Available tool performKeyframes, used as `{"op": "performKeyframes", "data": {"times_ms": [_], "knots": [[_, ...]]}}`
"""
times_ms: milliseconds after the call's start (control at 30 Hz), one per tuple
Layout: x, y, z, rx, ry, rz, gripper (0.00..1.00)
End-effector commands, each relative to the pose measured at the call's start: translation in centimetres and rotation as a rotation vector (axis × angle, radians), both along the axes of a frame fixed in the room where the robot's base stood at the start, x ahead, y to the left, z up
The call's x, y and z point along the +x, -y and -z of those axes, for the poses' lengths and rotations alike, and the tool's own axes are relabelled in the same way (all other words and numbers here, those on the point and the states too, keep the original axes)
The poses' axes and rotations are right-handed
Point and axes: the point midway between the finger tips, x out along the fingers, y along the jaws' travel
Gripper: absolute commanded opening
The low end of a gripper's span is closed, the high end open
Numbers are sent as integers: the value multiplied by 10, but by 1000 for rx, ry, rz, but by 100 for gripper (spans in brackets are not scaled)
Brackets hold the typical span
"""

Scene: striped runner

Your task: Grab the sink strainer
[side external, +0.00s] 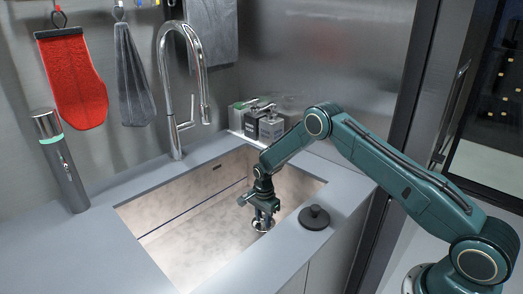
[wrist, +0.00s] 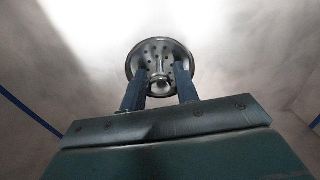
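The sink strainer (side external: 262,226) is a round, shiny metal basket low in the sink, directly below my gripper (side external: 265,211). In the wrist view the strainer (wrist: 158,46) shows its round rim, a perforated bowl and a central knob. My gripper (wrist: 160,76) points at it with two dark blue fingers, one on each side of the knob. The fingers are apart, with a visible gap between them and the knob. I cannot tell how deep the fingertips reach into the bowl. In the side view the gripper partly hides the strainer.
The sink basin (side external: 185,215) surrounds my gripper with pale walls. A black round stopper (side external: 314,217) sits on the right counter. A tall faucet (side external: 172,100), soap dispensers (side external: 271,124) and a grey bottle (side external: 62,165) stand around the rim. Cloths hang behind.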

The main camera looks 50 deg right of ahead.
Motion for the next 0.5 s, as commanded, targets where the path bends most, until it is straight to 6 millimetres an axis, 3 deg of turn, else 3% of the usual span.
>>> {"op": "performKeyframes", "data": {"times_ms": [133,300,500], "knots": [[0,0,0,0,0,0,30],[0,0,0,0,0,0,0],[0,0,0,0,0,0,0]]}}
